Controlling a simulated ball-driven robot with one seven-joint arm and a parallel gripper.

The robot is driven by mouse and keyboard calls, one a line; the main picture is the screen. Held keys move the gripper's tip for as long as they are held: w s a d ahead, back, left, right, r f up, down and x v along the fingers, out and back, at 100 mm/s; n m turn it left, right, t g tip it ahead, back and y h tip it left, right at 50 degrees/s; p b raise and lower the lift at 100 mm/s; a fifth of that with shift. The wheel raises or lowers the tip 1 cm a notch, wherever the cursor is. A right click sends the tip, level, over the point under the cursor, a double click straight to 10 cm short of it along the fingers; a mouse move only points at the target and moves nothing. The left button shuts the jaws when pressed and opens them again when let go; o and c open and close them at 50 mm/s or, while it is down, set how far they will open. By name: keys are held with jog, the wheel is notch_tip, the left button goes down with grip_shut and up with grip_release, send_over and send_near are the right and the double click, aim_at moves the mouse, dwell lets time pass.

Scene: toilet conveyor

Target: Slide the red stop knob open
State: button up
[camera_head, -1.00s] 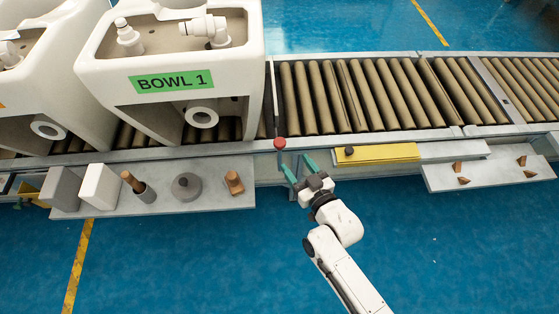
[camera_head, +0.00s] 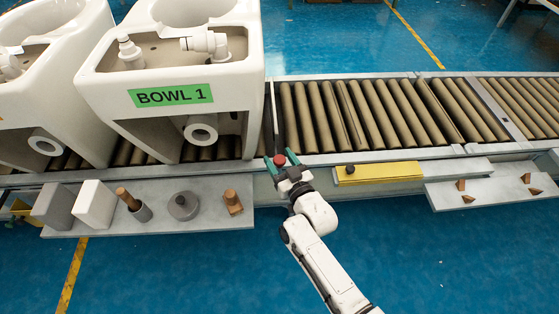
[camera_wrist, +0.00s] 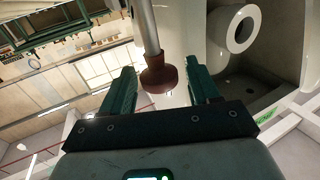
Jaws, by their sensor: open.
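The red stop knob (camera_head: 279,160) sits at the near rail of the conveyor, just right of the toilet marked BOWL 1 (camera_head: 185,93). My gripper (camera_head: 280,158) is open, with one green finger on each side of the knob. In the wrist view the knob (camera_wrist: 160,76) looks dark red, on a grey rod (camera_wrist: 146,25). It lies between the two fingers (camera_wrist: 162,84), with a gap showing on both sides. The knob's lower part is hidden by my gripper in the head view.
The roller conveyor (camera_head: 380,115) right of BOWL 1 is empty. A side shelf (camera_head: 160,220) at the left holds several blocks and tools. A yellow bar (camera_head: 385,172) with a dark button lies right of my gripper. Another shelf (camera_head: 490,190) holds small brown pieces. The blue floor in front is clear.

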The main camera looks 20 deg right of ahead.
jog(key=shift+w, duration=0.2)
grip_shut()
dwell(0.6)
